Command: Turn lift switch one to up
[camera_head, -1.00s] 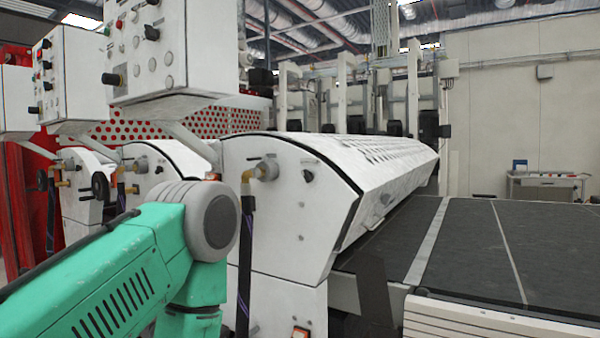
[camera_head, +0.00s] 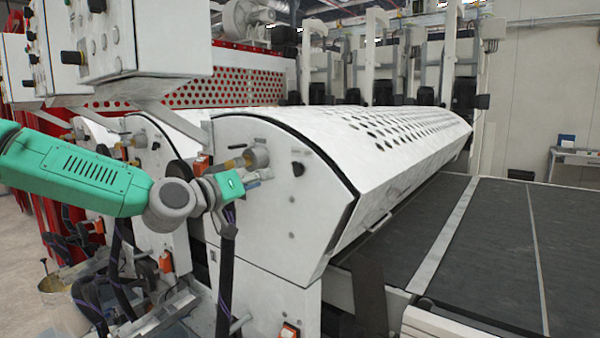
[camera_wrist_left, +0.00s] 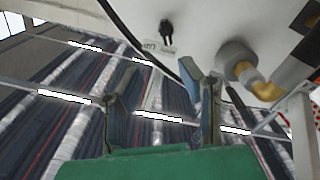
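A small black switch (camera_head: 298,168) sits on the white end panel (camera_head: 265,215) of the front roller machine. I take it for lift switch one. In the left wrist view the black switch (camera_wrist_left: 166,30) is near the top, with a small label (camera_wrist_left: 158,46) beside it that I cannot read clearly. My left gripper (camera_head: 258,178) is in front of the panel, a short way left of the switch and apart from it. In the left wrist view its two fingers (camera_wrist_left: 162,100) are spread, with nothing between them. My right gripper is not in view.
A grey and brass pipe fitting (camera_head: 250,158) sticks out of the panel close to my left gripper. A dark hose (camera_head: 228,270) hangs below it. White control boxes (camera_head: 140,40) hang above left. A dark conveyor belt (camera_head: 490,245) lies to the right.

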